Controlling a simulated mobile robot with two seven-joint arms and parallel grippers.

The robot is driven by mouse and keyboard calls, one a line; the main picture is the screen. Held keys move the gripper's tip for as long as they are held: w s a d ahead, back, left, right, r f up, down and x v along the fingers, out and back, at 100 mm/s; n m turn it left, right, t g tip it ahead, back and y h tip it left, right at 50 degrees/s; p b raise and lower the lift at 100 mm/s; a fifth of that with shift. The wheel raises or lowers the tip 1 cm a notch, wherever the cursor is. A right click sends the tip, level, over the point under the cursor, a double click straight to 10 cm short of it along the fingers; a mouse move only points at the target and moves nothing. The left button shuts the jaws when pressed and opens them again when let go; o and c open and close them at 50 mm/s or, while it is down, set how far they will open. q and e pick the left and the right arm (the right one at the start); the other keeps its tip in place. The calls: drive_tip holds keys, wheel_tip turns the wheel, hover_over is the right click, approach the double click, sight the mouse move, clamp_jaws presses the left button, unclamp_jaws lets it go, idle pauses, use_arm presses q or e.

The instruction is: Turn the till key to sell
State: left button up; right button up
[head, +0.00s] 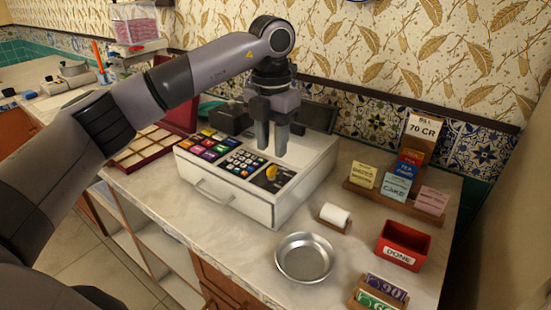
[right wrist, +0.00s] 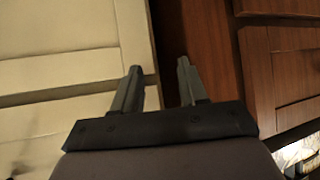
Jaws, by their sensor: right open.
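The white till (head: 240,205) stands on the counter with colored buttons and a number keypad on its sloped top. The yellow till key (head: 271,173) sits on a dark panel to the right of the keypad; its exact angle is too small to read. My left gripper (head: 273,150) points down above the till, just behind and above the key in the head view. Its two fingers stand apart with nothing visible between them. My right gripper (right wrist: 159,80) is open and empty in the right wrist view, away from the till and facing cabinet fronts.
A metal bowl (head: 305,257), a paper roll (head: 335,215), a red DONE box (head: 403,244) and a card rack (head: 395,200) stand right of the till. A red compartment box (head: 148,148) lies to its left. The tiled wall is close behind.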

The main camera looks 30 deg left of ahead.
sight(272, 166)
use_arm(q)
wheel_tip(272, 166, down, 5)
idle(0.3)
drive_tip(key=shift+c, duration=0.3)
clamp_jaws()
